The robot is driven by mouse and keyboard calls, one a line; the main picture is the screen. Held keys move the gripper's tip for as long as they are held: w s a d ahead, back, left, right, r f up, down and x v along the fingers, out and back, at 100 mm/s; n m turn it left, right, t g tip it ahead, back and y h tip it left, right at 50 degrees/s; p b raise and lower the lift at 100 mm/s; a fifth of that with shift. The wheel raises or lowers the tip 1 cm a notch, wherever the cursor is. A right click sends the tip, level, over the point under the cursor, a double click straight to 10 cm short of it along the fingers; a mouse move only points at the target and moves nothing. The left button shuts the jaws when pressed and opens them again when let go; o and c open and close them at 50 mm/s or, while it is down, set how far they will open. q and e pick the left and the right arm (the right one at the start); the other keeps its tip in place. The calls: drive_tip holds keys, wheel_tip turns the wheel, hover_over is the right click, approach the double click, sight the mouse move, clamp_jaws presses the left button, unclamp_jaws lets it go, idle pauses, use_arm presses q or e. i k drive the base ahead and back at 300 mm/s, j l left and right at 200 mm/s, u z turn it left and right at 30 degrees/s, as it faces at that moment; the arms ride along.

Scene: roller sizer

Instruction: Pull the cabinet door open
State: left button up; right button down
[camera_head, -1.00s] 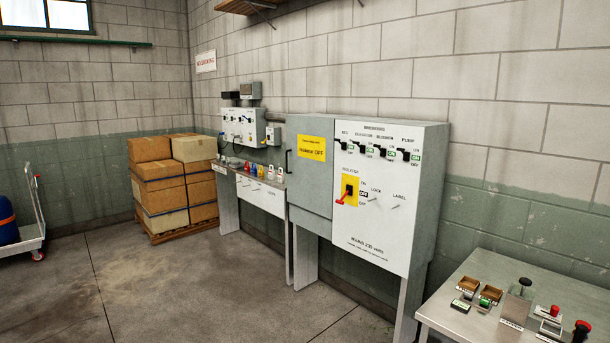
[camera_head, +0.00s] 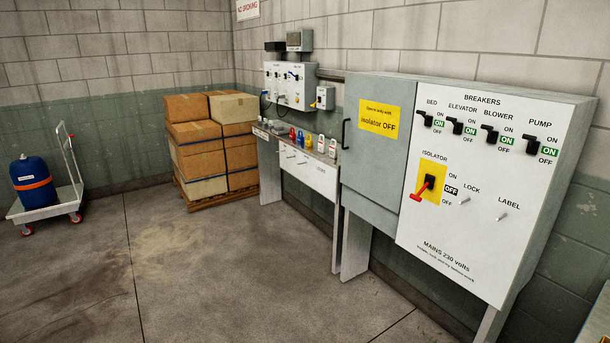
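The grey cabinet door (camera_head: 376,184) is shut, left of the white breaker panel (camera_head: 468,240). It has a black vertical handle (camera_head: 345,134) on its left edge and a yellow sign (camera_head: 379,118) reading "isolator OFF". On the panel, the red isolator lever (camera_head: 421,189) on its yellow plate points down and left, near the OFF mark. Several black breaker switches (camera_head: 457,124) run along the top of the panel. Neither of my grippers shows in the head view.
Left of the door stands a narrow bench (camera_head: 310,169) with coloured padlocks and a small control box (camera_head: 289,84) above. Stacked cartons (camera_head: 196,150) on a pallet are at the back. A trolley (camera_head: 47,205) carries a blue drum (camera_head: 33,181) at far left. The floor before the cabinet is clear.

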sight(379, 112)
drive_tip(key=i, duration=0.75)
drive_tip(key=i+z, duration=0.15)
drive_tip(key=i, duration=0.6)
drive_tip(key=j, duration=0.1)
